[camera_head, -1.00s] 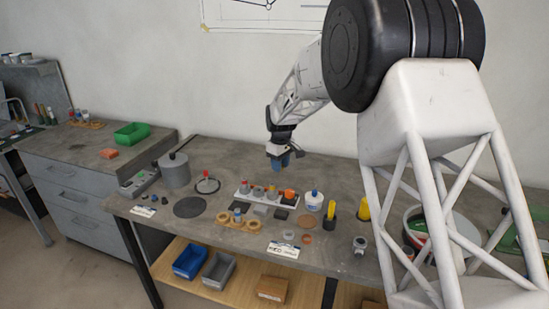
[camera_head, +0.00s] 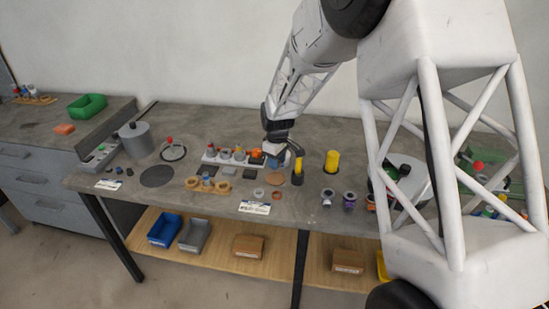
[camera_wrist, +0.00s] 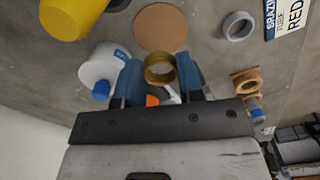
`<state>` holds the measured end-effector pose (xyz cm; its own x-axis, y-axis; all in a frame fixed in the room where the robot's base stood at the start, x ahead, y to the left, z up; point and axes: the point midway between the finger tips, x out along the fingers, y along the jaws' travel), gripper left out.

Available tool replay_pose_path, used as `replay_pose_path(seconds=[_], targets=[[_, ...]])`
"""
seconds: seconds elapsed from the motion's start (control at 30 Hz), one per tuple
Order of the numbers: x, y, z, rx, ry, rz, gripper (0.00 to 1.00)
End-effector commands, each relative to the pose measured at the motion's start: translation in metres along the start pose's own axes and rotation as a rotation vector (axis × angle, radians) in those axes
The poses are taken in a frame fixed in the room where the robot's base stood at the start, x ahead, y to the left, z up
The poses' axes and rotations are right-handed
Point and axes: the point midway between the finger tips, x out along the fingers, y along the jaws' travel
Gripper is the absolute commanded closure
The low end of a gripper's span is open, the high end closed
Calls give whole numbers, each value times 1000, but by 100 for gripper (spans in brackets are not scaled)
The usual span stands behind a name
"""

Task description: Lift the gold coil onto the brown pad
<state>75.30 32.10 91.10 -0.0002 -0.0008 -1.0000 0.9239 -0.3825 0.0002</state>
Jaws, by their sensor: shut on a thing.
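The gold coil (camera_wrist: 160,69) is a short gold ring between the two blue fingers of my gripper (camera_wrist: 161,84) in the wrist view. The fingers are shut on its sides. The brown pad (camera_wrist: 160,27) is a flat round disc just beyond the coil, whose far rim meets the pad's edge in this view. I cannot tell the coil's height above the bench. In the head view my gripper (camera_head: 281,155) is over the back of the bench, behind the brown pad (camera_head: 274,180). The coil cannot be made out there.
A white bottle with a blue cap (camera_wrist: 100,66) stands close beside the left finger. A yellow-handled thing (camera_wrist: 72,14) is beyond it. A grey ring (camera_wrist: 238,26) lies right of the pad. A wooden ring holder (camera_head: 208,185) and white rack (camera_head: 226,160) stand left.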

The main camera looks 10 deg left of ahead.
Motion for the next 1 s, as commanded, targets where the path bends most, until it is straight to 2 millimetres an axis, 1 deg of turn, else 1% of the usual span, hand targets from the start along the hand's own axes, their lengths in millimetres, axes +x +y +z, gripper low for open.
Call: replay_pose_path(seconds=[0.37, 1.0], targets=[[5, 0, 0, 0, -1, -1, 88], [44, 0, 0, 0, -1, -1, 88]])
